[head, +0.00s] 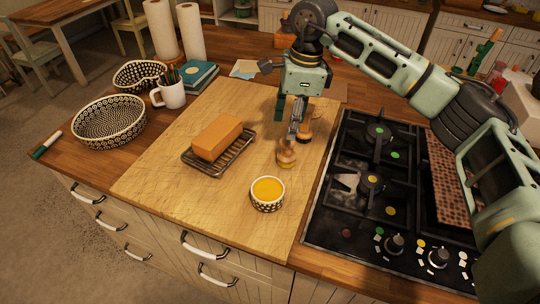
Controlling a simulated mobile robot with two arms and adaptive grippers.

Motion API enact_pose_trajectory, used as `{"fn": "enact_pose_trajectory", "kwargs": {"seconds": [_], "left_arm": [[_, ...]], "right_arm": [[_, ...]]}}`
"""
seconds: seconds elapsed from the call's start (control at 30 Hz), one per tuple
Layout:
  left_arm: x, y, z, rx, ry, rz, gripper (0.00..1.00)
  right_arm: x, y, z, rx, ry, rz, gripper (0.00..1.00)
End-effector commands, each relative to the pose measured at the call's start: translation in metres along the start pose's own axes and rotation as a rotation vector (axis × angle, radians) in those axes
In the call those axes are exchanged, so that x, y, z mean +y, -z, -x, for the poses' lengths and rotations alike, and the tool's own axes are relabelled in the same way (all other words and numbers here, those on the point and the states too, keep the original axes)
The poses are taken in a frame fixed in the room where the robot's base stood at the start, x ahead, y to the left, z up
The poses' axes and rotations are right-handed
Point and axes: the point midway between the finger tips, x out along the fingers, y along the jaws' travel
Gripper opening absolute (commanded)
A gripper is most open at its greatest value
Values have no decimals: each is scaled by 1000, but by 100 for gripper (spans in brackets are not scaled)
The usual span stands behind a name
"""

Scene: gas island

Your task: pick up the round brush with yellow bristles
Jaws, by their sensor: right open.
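A small round brush (286,156) with a wooden top and pale yellowish lower part stands on the large wooden board, left of the stove. A second small wooden round item (305,133) is just behind it to the right, partly hidden by my gripper. My right gripper (290,122) points down over the board, just behind and above the brush. It is open, and nothing shows between its fingers. I cannot tell whether a fingertip touches either item. My left gripper is not in view.
On the board (160,185) are an orange block on a dark rack (238,158) and a patterned bowl of yellow contents (268,205). The gas stove (345,220) is at right. Patterned baskets (108,128), a mug (172,95) and books (200,75) stand left.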

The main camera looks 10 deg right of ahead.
Motion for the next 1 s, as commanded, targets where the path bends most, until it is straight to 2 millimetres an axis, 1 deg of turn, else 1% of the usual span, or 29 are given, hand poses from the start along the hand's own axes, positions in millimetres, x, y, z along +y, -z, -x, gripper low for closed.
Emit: {"fn": "enact_pose_trajectory", "kwargs": {"seconds": [0.03, 0.2, 0.3, 0.33, 0.4, 0.47, 0.6, 0.7, 0.83, 1.0], "left_arm": [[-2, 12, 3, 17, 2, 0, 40], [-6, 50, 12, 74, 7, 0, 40], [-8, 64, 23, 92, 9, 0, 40], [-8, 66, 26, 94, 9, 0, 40], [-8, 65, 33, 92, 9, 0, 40], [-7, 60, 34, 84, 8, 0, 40], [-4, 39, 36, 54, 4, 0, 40], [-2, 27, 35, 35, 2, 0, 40], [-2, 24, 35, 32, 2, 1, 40], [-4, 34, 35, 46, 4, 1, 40]], "right_arm": [[0, 1, -5, 2, -3, -2, 41], [2, 1, -23, 2, -2, 0, 41], [4, 2, -34, 4, -3, 2, 41], [4, 2, -38, 4, -4, 2, 41], [6, 2, -48, 4, -4, 2, 41], [5, 2, -58, 3, -3, 1, 41], [4, 2, -71, 3, 0, 2, 41], [4, 2, -73, 3, 1, 2, 41], [4, 2, -73, 3, 1, 3, 41], [4, 2, -73, 3, 1, 3, 26]]}}
